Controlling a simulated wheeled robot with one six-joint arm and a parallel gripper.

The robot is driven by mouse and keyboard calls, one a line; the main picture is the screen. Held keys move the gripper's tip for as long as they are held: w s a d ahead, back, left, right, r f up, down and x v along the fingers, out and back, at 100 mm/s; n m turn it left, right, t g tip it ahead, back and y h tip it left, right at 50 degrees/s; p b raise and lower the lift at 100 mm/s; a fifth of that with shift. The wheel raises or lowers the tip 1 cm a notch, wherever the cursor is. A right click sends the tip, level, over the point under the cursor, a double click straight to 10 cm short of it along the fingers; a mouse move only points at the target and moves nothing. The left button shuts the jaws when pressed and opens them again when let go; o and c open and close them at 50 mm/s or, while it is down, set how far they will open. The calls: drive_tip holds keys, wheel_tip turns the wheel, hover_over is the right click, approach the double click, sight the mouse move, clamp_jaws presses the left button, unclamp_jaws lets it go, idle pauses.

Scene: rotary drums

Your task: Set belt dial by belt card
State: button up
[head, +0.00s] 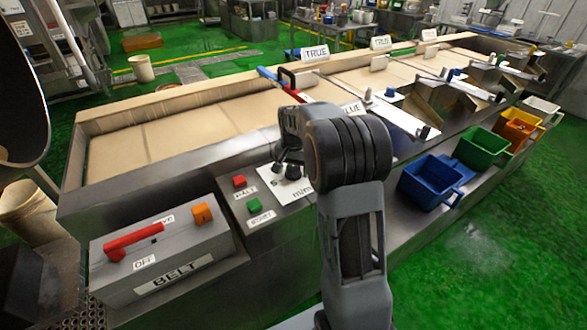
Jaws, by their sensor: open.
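The belt dial (292,172) is a small black knob on a white plate marked "m/m", on the grey control panel. My gripper (284,163) points down right at the dial, open, its dark fingers partly hidden by my wrist. I cannot tell whether the fingers touch the knob. The dial's scale and pointer are too small or covered to read. White cards stand along the belt (170,143): one reads "TRUE" (315,53), another ends in "LUE" (352,108) behind my arm. I cannot tell which is the belt card.
Left of the dial are a red button (239,182) and a green button (253,206). A grey box labelled "BELT" (170,270) has a red lever (133,241) by an "OFF" label. Blue (428,190), green (482,150) and orange bins stand at right. Green floor is open at lower right.

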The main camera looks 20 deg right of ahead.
wheel_tip(320, 180, up, 14)
idle(0.7)
drive_tip(key=shift+f, duration=0.1)
idle(0.3)
drive_tip(key=n, duration=0.2)
hover_over(293, 171)
wheel_tip(293, 171, down, 4)
drive_tip(key=shift+f, duration=0.25)
drive_tip(key=s+a+f+n+t, duration=0.1)
drive_tip(key=s+a, duration=0.3)
drive_tip(key=s, duration=0.6)
drive_tip(key=s+a+f+n+t, duration=0.1)
drive_tip(key=s+a+n, duration=0.3)
drive_tip(key=s, duration=0.6)
drive_tip(key=shift+a+f+n+t, duration=0.3)
drive_tip(key=shift+a+t, duration=0.45)
drive_tip(key=shift+t, duration=0.15)
drive_tip(key=shift+s, duration=0.1)
drive_tip(key=shift+c, duration=0.4)
